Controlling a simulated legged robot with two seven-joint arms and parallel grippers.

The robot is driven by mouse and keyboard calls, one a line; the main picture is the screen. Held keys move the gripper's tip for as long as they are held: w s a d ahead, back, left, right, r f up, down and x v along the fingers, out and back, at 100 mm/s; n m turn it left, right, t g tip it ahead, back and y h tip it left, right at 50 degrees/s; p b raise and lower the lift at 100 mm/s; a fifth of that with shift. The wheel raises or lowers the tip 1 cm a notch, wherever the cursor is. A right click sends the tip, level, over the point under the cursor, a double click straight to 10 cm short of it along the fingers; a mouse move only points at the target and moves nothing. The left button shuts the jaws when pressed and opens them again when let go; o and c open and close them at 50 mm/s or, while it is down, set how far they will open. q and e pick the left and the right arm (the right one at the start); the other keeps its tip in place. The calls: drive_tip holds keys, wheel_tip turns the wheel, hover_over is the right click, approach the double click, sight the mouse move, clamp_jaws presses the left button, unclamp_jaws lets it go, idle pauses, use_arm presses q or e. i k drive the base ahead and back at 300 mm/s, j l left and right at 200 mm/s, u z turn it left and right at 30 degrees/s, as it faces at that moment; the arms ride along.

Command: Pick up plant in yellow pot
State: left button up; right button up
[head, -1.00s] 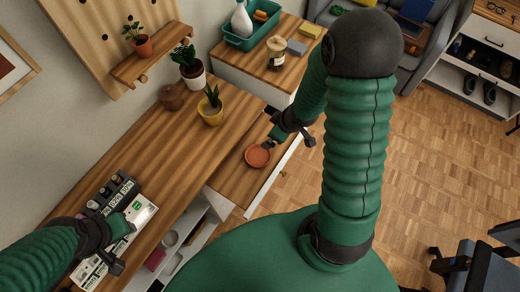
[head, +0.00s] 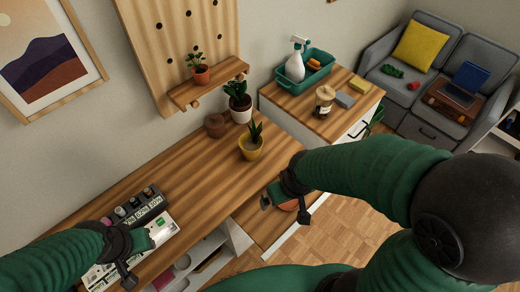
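The plant in the yellow pot (head: 251,147) stands upright on the wooden desktop near its right end, with pointed green leaves. My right gripper (head: 285,209) is below and to the right of it in the head view, over the open drawer and apart from the pot. Its dark finger parts look spread, with nothing seen between them. My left gripper (head: 136,258) is at the lower left, over a white box on the desk, far from the pot. Its fingers are seen from above and partly hidden, so I cannot tell their opening.
A plant in a white pot (head: 240,108) and a brown round pot (head: 215,125) stand close behind the yellow pot. A terracotta saucer (head: 290,206) is partly hidden under my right gripper. A shelf (head: 208,90) holds another potted plant. The desktop's middle is clear.

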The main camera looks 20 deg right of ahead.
sight(250, 144)
drive_tip(key=l+u, duration=0.1)
drive_tip(key=u, duration=1)
drive_tip(key=k+l+u, duration=0.1)
drive_tip(key=l+u, duration=0.25)
drive_tip(key=k+l+u, duration=0.1)
drive_tip(key=l+u, duration=0.2)
drive_tip(key=l, duration=0.2)
drive_tip(key=k+l+u, duration=0.2)
drive_tip(key=l+u, duration=0.15)
drive_tip(key=k+l+u, duration=0.3)
drive_tip(key=k+l, duration=0.2)
drive_tip(key=l, duration=0.15)
drive_tip(key=k+l, duration=0.15)
drive_tip(key=l, duration=0.2)
drive_tip(key=u, duration=0.05)
